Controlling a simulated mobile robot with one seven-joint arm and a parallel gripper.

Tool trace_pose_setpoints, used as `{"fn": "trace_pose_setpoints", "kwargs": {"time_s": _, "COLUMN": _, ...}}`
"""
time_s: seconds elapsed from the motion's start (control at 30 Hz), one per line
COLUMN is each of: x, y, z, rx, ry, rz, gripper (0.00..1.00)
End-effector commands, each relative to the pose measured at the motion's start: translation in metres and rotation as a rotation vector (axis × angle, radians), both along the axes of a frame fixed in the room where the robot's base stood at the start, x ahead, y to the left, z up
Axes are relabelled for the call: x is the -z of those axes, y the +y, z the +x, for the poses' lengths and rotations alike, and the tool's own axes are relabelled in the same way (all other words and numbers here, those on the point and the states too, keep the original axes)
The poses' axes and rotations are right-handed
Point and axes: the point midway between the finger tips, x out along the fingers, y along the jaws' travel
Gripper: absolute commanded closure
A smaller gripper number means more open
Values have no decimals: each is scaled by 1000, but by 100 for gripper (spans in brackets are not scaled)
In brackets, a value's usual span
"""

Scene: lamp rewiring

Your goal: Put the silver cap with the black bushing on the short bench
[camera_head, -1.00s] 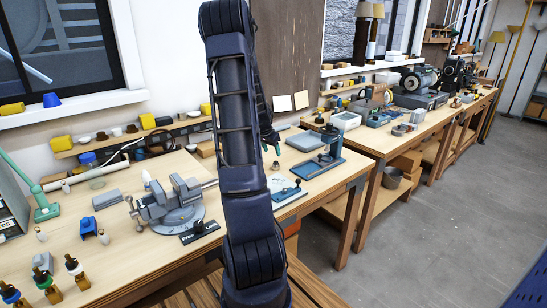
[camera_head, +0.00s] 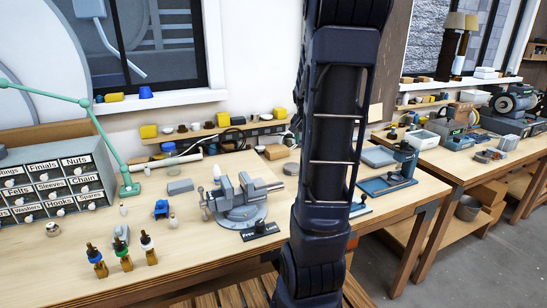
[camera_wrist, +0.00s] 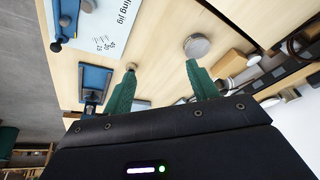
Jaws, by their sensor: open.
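No silver cap with a black bushing can be made out for certain. A round grey-silver disc (camera_wrist: 197,46) lies on the wooden top in the wrist view, by the tip of my right-hand finger. A similar grey disc (camera_head: 291,168) lies left of my arm in the head view. My gripper (camera_wrist: 162,68) is open with green fingers apart and nothing held between them. A small tan round piece (camera_wrist: 131,66) shows at the left fingertip; contact cannot be told. In the head view my arm hides the gripper. Which bench is the short one is unclear.
A vise (camera_head: 238,203) stands on the near bench (camera_head: 190,240), with several small bottles (camera_head: 122,255) and a labelled drawer cabinet (camera_head: 50,182) to its left. A blue press (camera_head: 388,180) stands right of my arm. A second bench (camera_head: 455,165) runs along the right.

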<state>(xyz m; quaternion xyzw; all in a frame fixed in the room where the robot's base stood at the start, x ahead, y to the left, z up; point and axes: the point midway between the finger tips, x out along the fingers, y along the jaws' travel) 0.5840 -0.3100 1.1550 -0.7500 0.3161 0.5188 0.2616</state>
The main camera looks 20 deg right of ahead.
Motion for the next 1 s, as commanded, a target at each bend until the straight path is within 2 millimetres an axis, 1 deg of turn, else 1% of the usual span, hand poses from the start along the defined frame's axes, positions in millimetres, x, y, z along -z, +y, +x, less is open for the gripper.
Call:
{"fn": "trace_pose_setpoints", "kwargs": {"time_s": 0.03, "x": -11, "y": 17, "z": -8, "rx": -45, "ry": -10, "rz": 1, "gripper": 41}}
{"fn": "trace_pose_setpoints", "kwargs": {"time_s": 0.1, "x": -21, "y": 39, "z": -19, "rx": -107, "ry": -14, "rz": 4, "gripper": 41}}
{"fn": "trace_pose_setpoints", "kwargs": {"time_s": 0.3, "x": -47, "y": 98, "z": -57, "rx": -288, "ry": -22, "rz": 0, "gripper": 41}}
{"fn": "trace_pose_setpoints", "kwargs": {"time_s": 0.47, "x": -61, "y": 140, "z": -92, "rx": -433, "ry": -29, "rz": -13, "gripper": 41}}
{"fn": "trace_pose_setpoints", "kwargs": {"time_s": 0.6, "x": -69, "y": 173, "z": -126, "rx": -562, "ry": -35, "rz": -31, "gripper": 41}}
{"fn": "trace_pose_setpoints", "kwargs": {"time_s": 0.7, "x": -72, "y": 193, "z": -150, "rx": -651, "ry": -37, "rz": -47, "gripper": 41}}
{"fn": "trace_pose_setpoints", "kwargs": {"time_s": 0.8, "x": -72, "y": 210, "z": -172, "rx": -728, "ry": -39, "rz": -65, "gripper": 41}}
{"fn": "trace_pose_setpoints", "kwargs": {"time_s": 0.9, "x": -72, "y": 221, "z": -189, "rx": -786, "ry": -40, "rz": -77, "gripper": 41}}
{"fn": "trace_pose_setpoints", "kwargs": {"time_s": 1.0, "x": -70, "y": 227, "z": -200, "rx": -823, "ry": -38, "rz": -87, "gripper": 41}}
